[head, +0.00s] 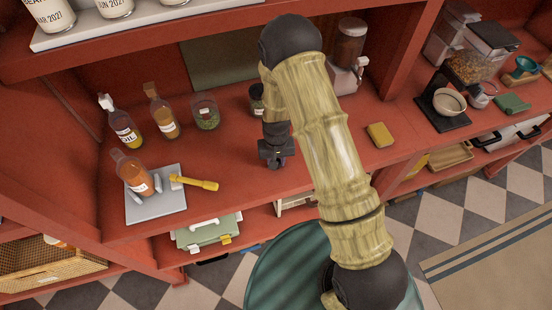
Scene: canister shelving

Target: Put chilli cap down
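My gripper (277,160) hangs low over the red shelf board, right of the middle of the counter. It is dark and small, and I cannot tell whether its fingers are apart or closed on something. No separate cap shows clearly in or under it. A bottle with orange-red contents and a white label (136,174), possibly the chilli, stands on a pale grey tray (152,210) to the left, apart from my gripper. Whether it has a cap is too small to tell. A yellow-handled tool (194,183) lies at the tray's right edge.
A yellow-filled bottle (122,127), an amber bottle (163,117) and a green-filled jar (206,113) stand behind the tray. A dark jar (257,99) is behind my gripper. A grinder (348,58) and yellow block (380,135) are rightward. Bare board lies left of my gripper.

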